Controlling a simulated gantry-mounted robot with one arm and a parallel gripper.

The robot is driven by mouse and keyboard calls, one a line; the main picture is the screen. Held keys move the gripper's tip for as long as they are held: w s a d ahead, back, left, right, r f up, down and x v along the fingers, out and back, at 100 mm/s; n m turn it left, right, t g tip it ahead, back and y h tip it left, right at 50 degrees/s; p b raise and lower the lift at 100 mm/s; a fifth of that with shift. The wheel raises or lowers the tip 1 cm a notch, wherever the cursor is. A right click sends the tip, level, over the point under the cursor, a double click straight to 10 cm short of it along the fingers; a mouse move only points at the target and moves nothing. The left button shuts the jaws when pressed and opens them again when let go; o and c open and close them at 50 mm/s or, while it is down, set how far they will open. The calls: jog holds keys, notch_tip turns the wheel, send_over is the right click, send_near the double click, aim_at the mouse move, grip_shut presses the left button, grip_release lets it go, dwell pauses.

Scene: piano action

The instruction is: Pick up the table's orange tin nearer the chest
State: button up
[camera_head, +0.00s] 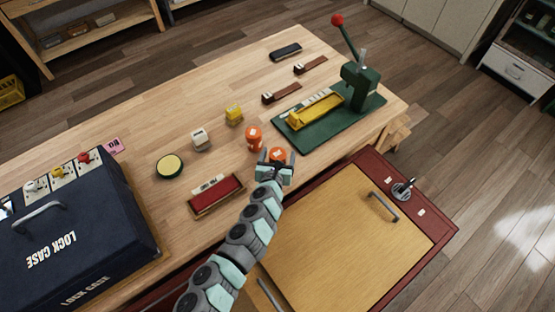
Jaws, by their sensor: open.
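Two orange tins stand on the wooden table (120,112). One orange tin (254,138) stands farther back, upright and uncovered. The other orange tin (277,154) is nearer the red chest with the tan lid (345,235). My gripper (277,160) is open at this nearer tin, with a finger showing on each side of it. The gripper hides the tin's lower part, and I cannot tell whether the fingers touch it.
A green press (360,88) on a green base with a yellow block stands to the right. A dark lock case (75,235) fills the left.

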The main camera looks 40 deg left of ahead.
jog(key=shift+w+a+f, duration=0.25)
jog(key=shift+w+f, duration=0.1)
jog(key=shift+w, duration=0.05)
jog(key=c, duration=1.6)
jog(key=shift+r, duration=0.1)
